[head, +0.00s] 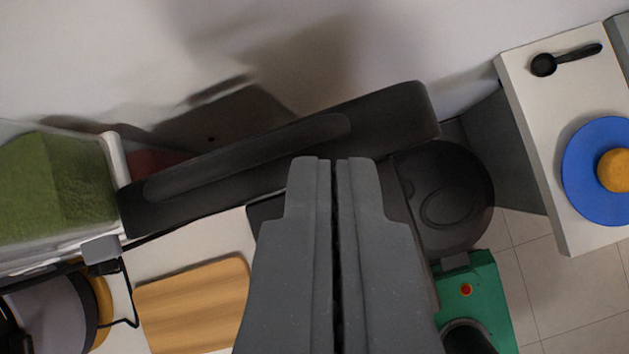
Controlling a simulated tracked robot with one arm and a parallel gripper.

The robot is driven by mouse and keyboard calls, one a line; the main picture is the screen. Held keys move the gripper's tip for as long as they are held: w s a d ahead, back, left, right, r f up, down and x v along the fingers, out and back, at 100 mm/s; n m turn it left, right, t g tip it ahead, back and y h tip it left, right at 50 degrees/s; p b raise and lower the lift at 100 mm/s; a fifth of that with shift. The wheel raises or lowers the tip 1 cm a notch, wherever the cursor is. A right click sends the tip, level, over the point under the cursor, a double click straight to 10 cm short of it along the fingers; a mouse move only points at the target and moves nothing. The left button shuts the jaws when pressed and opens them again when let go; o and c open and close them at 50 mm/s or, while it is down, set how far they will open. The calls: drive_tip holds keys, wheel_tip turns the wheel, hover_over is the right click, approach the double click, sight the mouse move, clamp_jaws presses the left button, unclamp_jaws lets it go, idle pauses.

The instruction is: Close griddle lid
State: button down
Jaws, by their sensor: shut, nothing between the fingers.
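A long black part with a raised bar along it (280,150) runs diagonally across the middle of the head view. It looks like the griddle lid seen from above on its edge, raised rather than flat. A small dark patch below it, beside my fingers, may be part of the griddle body; the rest there is hidden behind my gripper. My gripper (334,162) is shut and empty, its two grey fingers side by side. The fingertips overlap the lower edge of the lid in the picture; I cannot tell whether they touch it.
A round black-topped appliance (448,200) with a green base (475,300) stands right of my gripper. A wooden board (193,305) and a clear box with green contents (60,185) are left. A white counter (525,110) at right holds a blue plate (590,195) and black scoop (545,65).

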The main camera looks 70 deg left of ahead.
sight(337, 117)
drive_tip(key=p+x, duration=0.2)
drive_tip(key=x, duration=0.6)
drive_tip(key=shift+w+f, duration=0.2)
drive_tip(key=shift+f, duration=0.15)
drive_tip(key=shift+s, duration=0.15)
